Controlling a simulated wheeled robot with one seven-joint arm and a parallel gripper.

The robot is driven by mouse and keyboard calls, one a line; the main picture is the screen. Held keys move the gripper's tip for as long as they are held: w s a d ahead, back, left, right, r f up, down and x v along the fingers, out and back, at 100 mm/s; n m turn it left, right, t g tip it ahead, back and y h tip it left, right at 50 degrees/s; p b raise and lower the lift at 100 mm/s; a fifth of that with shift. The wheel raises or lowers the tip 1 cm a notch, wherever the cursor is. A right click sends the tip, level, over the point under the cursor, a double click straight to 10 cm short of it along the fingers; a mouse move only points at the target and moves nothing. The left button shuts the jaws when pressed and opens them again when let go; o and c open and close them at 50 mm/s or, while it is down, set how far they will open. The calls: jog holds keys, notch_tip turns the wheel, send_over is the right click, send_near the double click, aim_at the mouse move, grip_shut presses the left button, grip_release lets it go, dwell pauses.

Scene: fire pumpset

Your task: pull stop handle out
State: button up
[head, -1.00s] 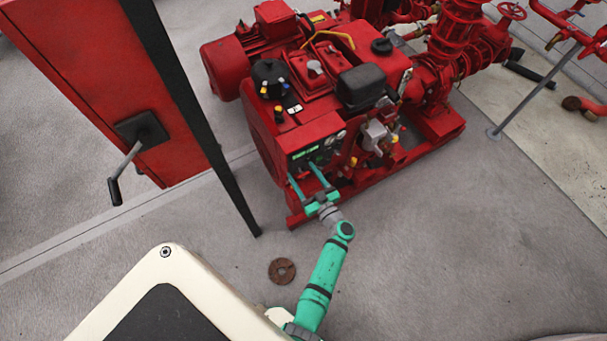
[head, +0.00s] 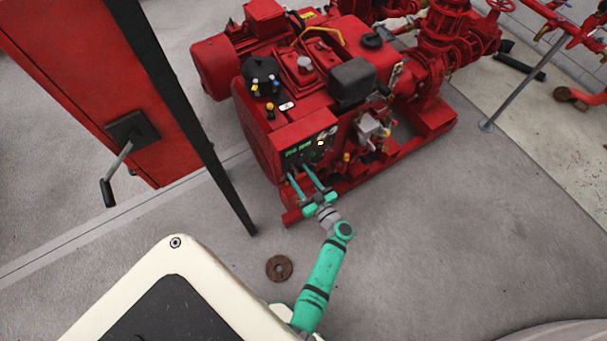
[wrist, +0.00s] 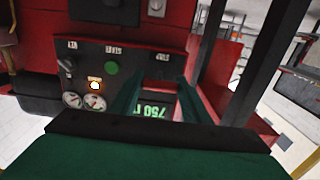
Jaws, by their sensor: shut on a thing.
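The red pump engine's dark control panel (head: 304,150) faces my arm in the head view. My gripper (head: 300,173) reaches its two green fingers to the lower part of this panel. In the wrist view the fingers of my gripper (wrist: 162,84) frame a display (wrist: 155,106) with green digits that look like 750, upside down. My gripper is shut on a small part at the panel, which I take to be the stop handle.
The panel carries a green button (wrist: 111,68), a glowing orange light (wrist: 95,85) and two round gauges (wrist: 83,101). A red cabinet with a crank handle (head: 118,172) and a dark post (head: 180,120) stand at left. A rusty disc (head: 279,268) lies on open floor.

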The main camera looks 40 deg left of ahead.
jog(key=o, duration=1.5)
jog(key=v, duration=1.1)
jog(key=shift+r, duration=0.1)
jog(key=s+d+r+m+t+h, duration=0.3)
jog(key=s+d+r+m+h, duration=0.1)
jog(key=s+d+r, duration=0.3)
jog(key=s+d+r+m+t+h, duration=0.3)
jog(key=s+d+r+m+h, duration=0.2)
jog(key=s+d+r+h, duration=0.2)
jog(key=s+d+r+m+t+h, duration=0.3)
jog(key=s+d+r+m+h, duration=0.2)
jog(key=s+d+r, duration=0.3)
jog(key=shift+s+d+r+t+h, duration=0.1)
jog(key=shift+d+t+h, duration=0.05)
jog(key=shift+d+h, duration=0.2)
jog(key=shift+d+r+t+h, duration=0.15)
jog(key=shift+d+h, duration=0.1)
jog(key=shift+d, duration=0.2)
